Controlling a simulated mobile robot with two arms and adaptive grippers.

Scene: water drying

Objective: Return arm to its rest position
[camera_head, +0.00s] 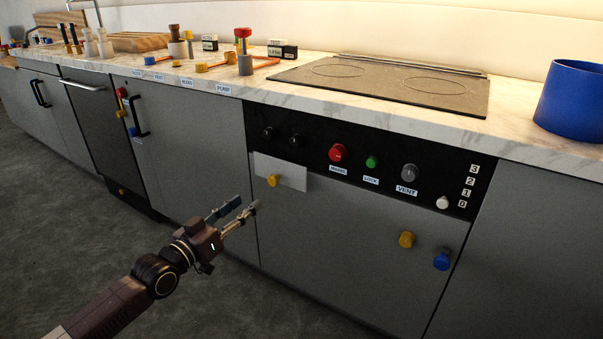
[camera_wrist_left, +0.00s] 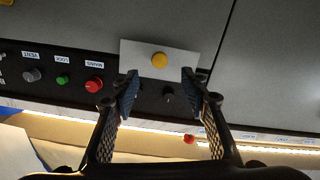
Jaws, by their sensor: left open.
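My left gripper (camera_head: 238,211) is open and empty, in front of the grey cabinet fronts, below and left of the control panel. In the left wrist view its two fingers (camera_wrist_left: 160,90) stand apart with nothing between them. A light grey plate (camera_head: 281,171) with a yellow knob (camera_head: 273,180) is on the panel's lower left; the knob also shows in the left wrist view (camera_wrist_left: 159,60), beyond the fingertips. The gripper is apart from the plate and knob. My right gripper does not show in either view.
The black panel carries a red MAINS knob (camera_head: 338,153), a green LOCK knob (camera_head: 372,161) and a grey VENT knob (camera_head: 409,172). Yellow (camera_head: 406,239) and blue (camera_head: 442,260) knobs stick out lower right. A blue container (camera_head: 572,98) stands on the marble counter (camera_head: 520,139). The floor (camera_head: 60,220) is clear.

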